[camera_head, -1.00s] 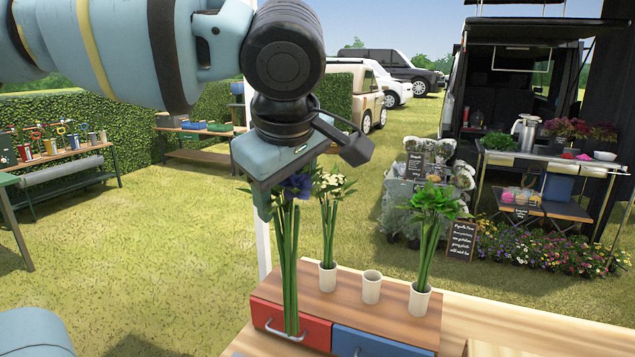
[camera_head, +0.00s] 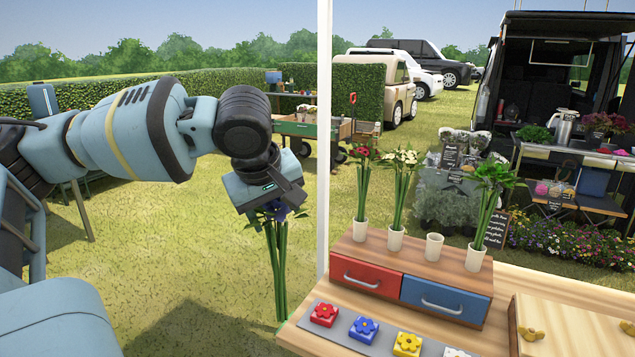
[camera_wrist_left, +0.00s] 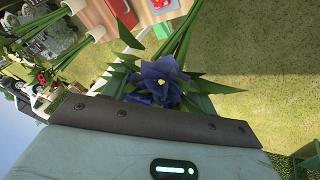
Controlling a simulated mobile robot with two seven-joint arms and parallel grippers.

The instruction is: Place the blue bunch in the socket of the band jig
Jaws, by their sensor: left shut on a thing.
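My left gripper (camera_head: 266,207) is shut on the blue bunch (camera_head: 278,262), just below its dark blue bloom. The bunch hangs nearly upright, long green stems down, left of the wooden table. In the left wrist view the blue bloom (camera_wrist_left: 160,82) shows past the gripper edge, leaves spread around it. The fingertips are largely hidden by the gripper body and leaves. I cannot pick out the band jig for sure; a light wooden board with small yellow pieces (camera_head: 532,334) lies at the table's right. My right gripper is not in view.
A wooden drawer unit (camera_head: 400,258) bears white cups with red, white and green bunches, plus an empty cup (camera_head: 433,246). Before it, a grey strip (camera_head: 338,334) holds coloured flower tiles. A white post (camera_head: 323,130) rises behind the table's left end.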

